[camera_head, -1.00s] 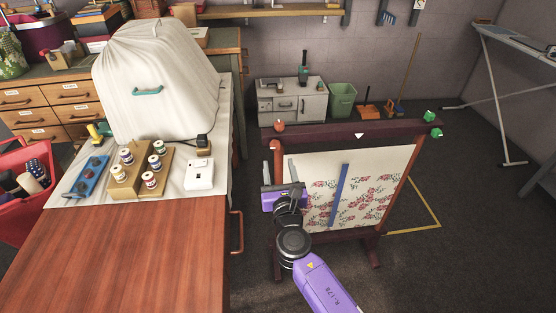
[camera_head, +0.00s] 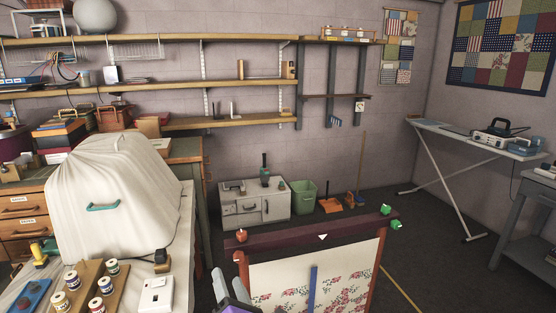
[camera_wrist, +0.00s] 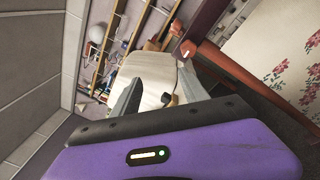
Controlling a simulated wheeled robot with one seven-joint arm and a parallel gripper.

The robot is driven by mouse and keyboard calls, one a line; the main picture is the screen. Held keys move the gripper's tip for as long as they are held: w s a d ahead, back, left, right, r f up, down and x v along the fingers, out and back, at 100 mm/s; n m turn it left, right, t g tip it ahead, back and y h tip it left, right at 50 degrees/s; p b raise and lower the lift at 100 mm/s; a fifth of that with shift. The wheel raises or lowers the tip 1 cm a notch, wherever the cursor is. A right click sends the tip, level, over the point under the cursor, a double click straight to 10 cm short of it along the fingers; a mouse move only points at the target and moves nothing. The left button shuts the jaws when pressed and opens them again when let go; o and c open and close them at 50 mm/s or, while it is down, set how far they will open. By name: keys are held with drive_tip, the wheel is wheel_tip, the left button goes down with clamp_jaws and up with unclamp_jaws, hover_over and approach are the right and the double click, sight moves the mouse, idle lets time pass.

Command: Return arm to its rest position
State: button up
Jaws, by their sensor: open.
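My purple gripper (camera_wrist: 155,98) fills the lower part of the wrist view. Its two grey fingers stand apart with nothing between them. In the head view only the top of my gripper (camera_head: 232,291) shows at the bottom edge, in front of the left side of a dark wooden frame (camera_head: 310,234). A white floral cloth (camera_head: 345,270) hangs on this frame with a blue strip (camera_head: 312,289) on it. The cloth also shows at the right of the wrist view (camera_wrist: 270,50). Most of my arm is hidden below the head view.
A table at left carries a white draped cover (camera_head: 115,205), thread spools (camera_head: 112,267) and a white box (camera_head: 156,294). A small grey cabinet (camera_head: 255,208) and a green bin (camera_head: 303,197) stand by the back wall. An ironing board (camera_head: 470,136) is at right. Floor is clear right of the frame.

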drive_tip(key=s+d+m+h, duration=0.2)
drive_tip(key=s+d+m, duration=0.8)
drive_tip(key=s, duration=0.6)
drive_tip(key=s+d+m+g+h, duration=0.1)
drive_tip(key=s+d+m+h, duration=0.2)
drive_tip(key=s+d+m, duration=0.8)
drive_tip(key=s+d+m+g+h, duration=0.1)
drive_tip(key=s+d+m, duration=0.9)
drive_tip(key=s, duration=1.3)
drive_tip(key=shift+d+f+h, duration=0.4)
drive_tip(key=shift+d+h, duration=0.1)
drive_tip(key=shift+h, duration=0.2)
